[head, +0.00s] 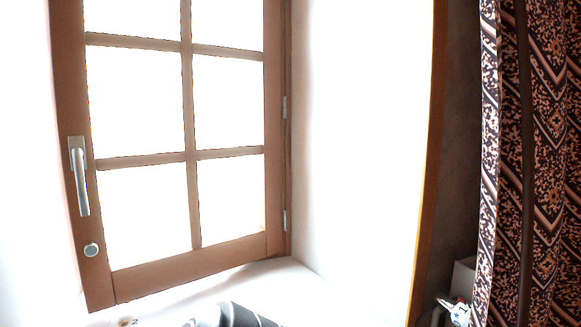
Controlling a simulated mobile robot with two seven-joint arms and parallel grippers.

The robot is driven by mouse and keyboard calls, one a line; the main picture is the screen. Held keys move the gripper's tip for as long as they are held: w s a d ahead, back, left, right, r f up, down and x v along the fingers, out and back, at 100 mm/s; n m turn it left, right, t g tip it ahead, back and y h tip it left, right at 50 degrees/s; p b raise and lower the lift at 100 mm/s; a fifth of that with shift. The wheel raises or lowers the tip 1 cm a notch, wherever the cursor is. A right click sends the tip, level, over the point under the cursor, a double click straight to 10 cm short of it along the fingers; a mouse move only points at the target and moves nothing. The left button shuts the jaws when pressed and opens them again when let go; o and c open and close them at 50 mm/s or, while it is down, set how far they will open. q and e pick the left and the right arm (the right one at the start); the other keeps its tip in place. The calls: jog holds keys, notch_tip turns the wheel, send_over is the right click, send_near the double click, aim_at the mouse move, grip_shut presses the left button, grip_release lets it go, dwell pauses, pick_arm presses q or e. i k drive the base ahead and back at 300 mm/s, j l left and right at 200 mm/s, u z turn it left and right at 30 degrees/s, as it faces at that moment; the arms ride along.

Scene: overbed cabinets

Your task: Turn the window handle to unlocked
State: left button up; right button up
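The window handle (81,182) is a silver lever on the left stile of a brown wooden window (190,157). The lever hangs straight down from its plate, and a round silver fitting (91,250) sits below it. The window looks shut in its frame, with hinges on its right side. A grey and dark rounded part, probably of my own arm, shows at the bottom edge, well below and to the right of the handle. No gripper fingers can be made out, and nothing touches the handle.
A white sill (290,290) runs below the window, and a white reveal wall (365,130) stands to its right. A patterned curtain (545,160) hangs at the far right. Small white items (458,311) sit at the lower right. The space before the handle is clear.

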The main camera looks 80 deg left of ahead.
aim_at(77, 154)
jog(key=u, duration=3.65)
jog(key=i+j+u, duration=0.1)
jog(key=j, duration=0.45)
jog(key=i+j+u, duration=0.15)
jog(key=j, duration=0.35)
jog(key=k, duration=0.05)
